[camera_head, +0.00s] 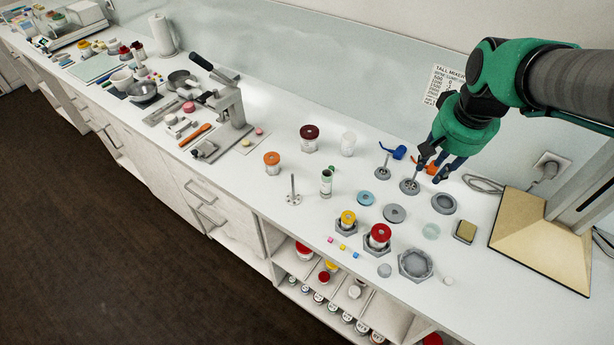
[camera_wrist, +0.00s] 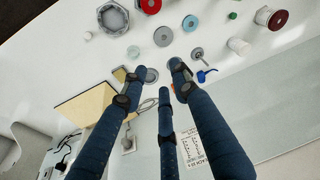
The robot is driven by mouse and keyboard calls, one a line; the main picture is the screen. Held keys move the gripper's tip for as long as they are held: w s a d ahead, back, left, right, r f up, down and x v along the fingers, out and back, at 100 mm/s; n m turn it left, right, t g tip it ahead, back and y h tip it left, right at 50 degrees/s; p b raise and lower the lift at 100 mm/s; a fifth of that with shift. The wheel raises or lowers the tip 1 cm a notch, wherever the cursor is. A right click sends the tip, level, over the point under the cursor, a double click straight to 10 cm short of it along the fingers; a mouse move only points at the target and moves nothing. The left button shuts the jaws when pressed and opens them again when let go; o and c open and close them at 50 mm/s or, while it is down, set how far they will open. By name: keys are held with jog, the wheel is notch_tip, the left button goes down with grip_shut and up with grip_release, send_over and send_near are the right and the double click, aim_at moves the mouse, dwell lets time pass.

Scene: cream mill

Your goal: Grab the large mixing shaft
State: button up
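A metal mixing shaft stands upright in a round grey base (camera_head: 410,187) right below and beside my gripper (camera_head: 432,168). Its upper part is partly covered by a fingertip. A thinner-looking shaft stands in another grey base (camera_head: 384,173) to its left, and also shows in the wrist view (camera_wrist: 197,53). A third shaft (camera_head: 293,191) stands on a small foot further left. Size labels are not visible. In the wrist view my three fingers (camera_wrist: 157,80) are spread apart with nothing visibly held. The right fingertip seems to hide the nearest shaft.
A blue item (camera_head: 399,153) lies behind the shafts. A grey ring (camera_head: 444,204), a grey disc (camera_head: 395,213) and a teal disc (camera_head: 366,198) lie in front. A wooden-coloured stand (camera_head: 540,240) is at right.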

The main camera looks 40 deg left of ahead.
jog(key=w+a+f+n+g+p, duration=0.1)
jog(key=w+a+f+p, duration=0.15)
jog(key=a, duration=0.95)
jog(key=n+g+h+p, duration=0.1)
jog(key=n+p, duration=0.1)
jog(key=p, duration=0.5)
send_over(293, 187)
jog(key=f, duration=1.5)
jog(key=shift+w+a+f, duration=0.1)
jog(key=shift+w+a, duration=0.05)
jog(key=shift+w, duration=0.05)
jog(key=shift+s+a+f+n, duration=0.15)
jog(key=shift+f+n, duration=0.05)
jog(key=shift+n, duration=0.1)
jog(key=shift+f, duration=0.1)
jog(key=shift+f, duration=4.2)
